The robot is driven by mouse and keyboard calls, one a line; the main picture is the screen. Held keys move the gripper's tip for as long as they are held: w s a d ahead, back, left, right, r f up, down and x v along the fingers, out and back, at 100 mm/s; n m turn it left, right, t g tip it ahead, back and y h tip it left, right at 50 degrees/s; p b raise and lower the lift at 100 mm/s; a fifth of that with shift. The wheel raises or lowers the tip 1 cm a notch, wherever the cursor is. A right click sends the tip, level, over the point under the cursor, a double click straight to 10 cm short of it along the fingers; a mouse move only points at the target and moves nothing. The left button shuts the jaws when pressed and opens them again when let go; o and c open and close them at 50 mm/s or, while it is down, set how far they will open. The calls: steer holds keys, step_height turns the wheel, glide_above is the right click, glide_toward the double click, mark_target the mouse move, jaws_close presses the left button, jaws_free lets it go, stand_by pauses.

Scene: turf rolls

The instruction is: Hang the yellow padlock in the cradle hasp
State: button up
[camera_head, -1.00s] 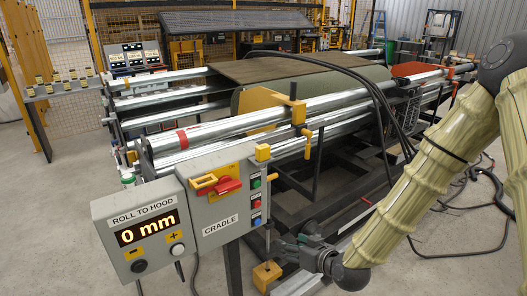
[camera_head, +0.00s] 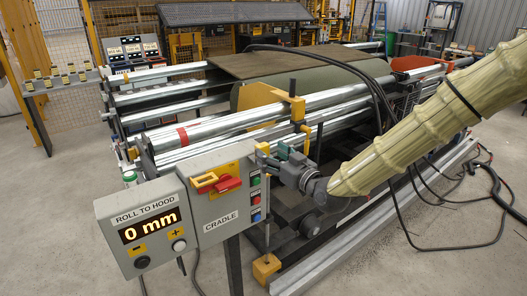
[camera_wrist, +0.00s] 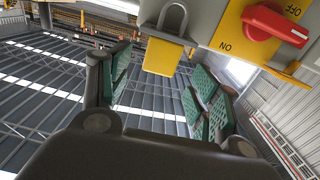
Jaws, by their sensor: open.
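The yellow padlock (camera_wrist: 161,52), with a grey shackle, is at the top middle of the wrist view. It lies ahead of and partly between the fingertips; I see no finger closed on it. In the head view a small yellow block (camera_head: 264,147) at the upper right corner of the CRADLE box appears to be it. My gripper (camera_head: 272,160) is open beside that corner, its green pads (camera_wrist: 203,98) apart. The red switch handle (camera_head: 227,185) sits on a yellow plate, with a yellow loop, likely the hasp (camera_head: 204,181), at its left. What supports the padlock is unclear.
The grey CRADLE box (camera_head: 222,208) adjoins the ROLL TO HOOD display (camera_head: 147,232), reading 0 mm. Green, red and blue buttons (camera_head: 256,198) are close below my gripper. Steel rollers (camera_head: 225,130) and a yellow bracket (camera_head: 298,108) stand behind. Black cables hang at right.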

mark_target(265, 148)
steer(key=shift+w+a+r+p, duration=0.2)
steer(key=shift+w+a+p, duration=0.2)
steer(key=shift+w, duration=0.1)
steer(key=shift+p+x, duration=0.8)
steer(key=shift+x, duration=1.25)
steer(key=shift+w+d+r, duration=0.1)
steer(key=c, duration=1.2)
